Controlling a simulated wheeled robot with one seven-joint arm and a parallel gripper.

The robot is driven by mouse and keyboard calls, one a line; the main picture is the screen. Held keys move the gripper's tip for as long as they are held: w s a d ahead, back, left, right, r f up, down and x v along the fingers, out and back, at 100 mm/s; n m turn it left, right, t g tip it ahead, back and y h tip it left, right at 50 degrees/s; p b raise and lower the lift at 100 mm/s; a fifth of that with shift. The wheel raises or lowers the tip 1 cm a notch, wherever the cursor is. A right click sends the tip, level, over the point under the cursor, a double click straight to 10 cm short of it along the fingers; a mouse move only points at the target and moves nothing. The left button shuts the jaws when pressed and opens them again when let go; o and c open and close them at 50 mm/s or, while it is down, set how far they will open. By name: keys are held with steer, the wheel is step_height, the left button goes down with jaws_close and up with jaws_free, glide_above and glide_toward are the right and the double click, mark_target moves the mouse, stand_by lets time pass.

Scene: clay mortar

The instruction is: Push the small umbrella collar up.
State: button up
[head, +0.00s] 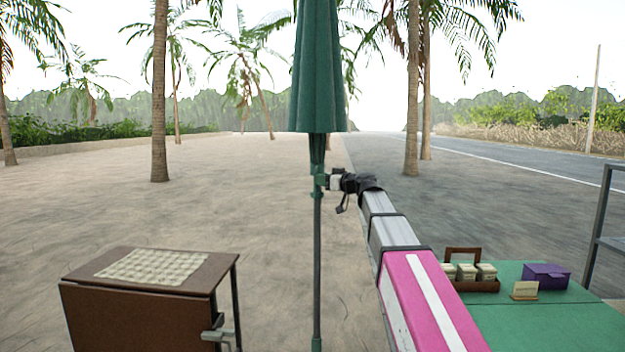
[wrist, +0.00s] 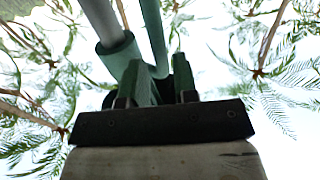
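A closed green umbrella (head: 318,70) hangs furled on a thin upright pole (head: 317,260). The small green collar (head: 318,182) sits around the pole just below the furled cloth. My gripper (head: 328,182) is at the collar's right side, at about its height. In the wrist view the collar (wrist: 118,52) shows close, up and left of my gripper (wrist: 165,88), with the grey pole (wrist: 101,20) running through it. A green bar (wrist: 155,35) reaches down toward the space between my fingers. The fingers stand apart; whether they clamp a green part between them is unclear.
A brown cabinet (head: 135,310) with a patterned top stands at the lower left. A green table (head: 550,325) at the lower right bears a brown caddy (head: 475,286), a purple box (head: 546,275) and a small card (head: 525,291). A metal frame (head: 592,220) stands at far right. Sand ahead is open.

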steer(key=x, duration=0.5)
steer(key=shift+w+a, duration=0.2)
steer(key=shift+a, duration=0.1)
jaws_close()
